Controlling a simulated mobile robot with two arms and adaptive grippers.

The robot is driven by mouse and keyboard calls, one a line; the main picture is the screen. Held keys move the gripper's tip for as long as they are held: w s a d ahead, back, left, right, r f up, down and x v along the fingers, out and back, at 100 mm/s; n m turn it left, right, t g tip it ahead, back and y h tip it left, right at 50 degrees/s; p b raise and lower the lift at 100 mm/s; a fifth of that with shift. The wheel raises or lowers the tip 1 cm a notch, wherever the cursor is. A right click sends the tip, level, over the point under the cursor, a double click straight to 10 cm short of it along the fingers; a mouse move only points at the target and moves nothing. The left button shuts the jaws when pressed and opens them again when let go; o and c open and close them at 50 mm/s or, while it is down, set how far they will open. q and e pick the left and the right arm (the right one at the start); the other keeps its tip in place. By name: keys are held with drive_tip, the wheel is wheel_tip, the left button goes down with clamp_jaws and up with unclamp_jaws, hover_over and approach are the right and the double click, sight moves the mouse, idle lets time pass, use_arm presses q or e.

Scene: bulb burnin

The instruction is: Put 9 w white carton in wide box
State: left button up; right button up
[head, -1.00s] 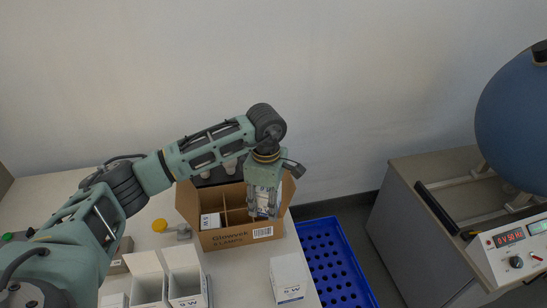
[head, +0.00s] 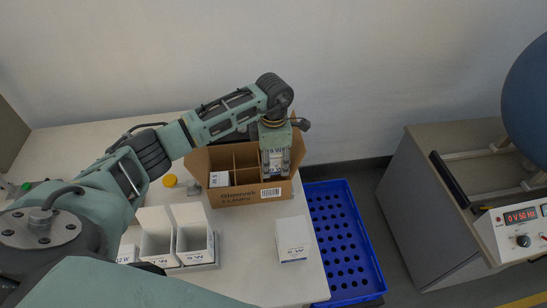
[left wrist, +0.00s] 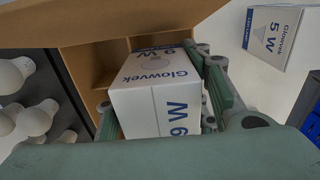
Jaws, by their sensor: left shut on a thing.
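My left gripper (head: 275,172) points down over the right side of the wide brown box (head: 232,200), shut on a white carton (head: 274,157). In the left wrist view the carton (left wrist: 155,92) reads "Glowvek 9 W" and sits between the fingers. It is over or partly in a right-hand compartment; I cannot tell how deep. The box (left wrist: 88,62) is open, with dividers and empty compartments beside the carton. Another white carton (head: 218,179) stands in a left compartment. My right gripper is not in view.
Open white cartons (head: 158,246) stand at front left. A blue perforated crate (head: 345,240) is beside the table. Bulbs (left wrist: 35,122) stand in a dark rack.

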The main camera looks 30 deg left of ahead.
use_arm(q)
drive_tip(key=shift+f+b, duration=1.15)
drive_tip(key=shift+f, duration=0.25)
drive_tip(key=o, duration=0.9)
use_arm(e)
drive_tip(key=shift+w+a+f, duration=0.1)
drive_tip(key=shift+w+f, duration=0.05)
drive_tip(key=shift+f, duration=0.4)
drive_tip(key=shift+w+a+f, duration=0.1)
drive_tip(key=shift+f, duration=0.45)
use_arm(q)
drive_tip(key=shift+r, duration=0.2)
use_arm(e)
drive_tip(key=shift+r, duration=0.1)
use_arm(q)
drive_tip(key=shift+r+p, duration=2.75)
drive_tip(key=shift+r, duration=1.65)
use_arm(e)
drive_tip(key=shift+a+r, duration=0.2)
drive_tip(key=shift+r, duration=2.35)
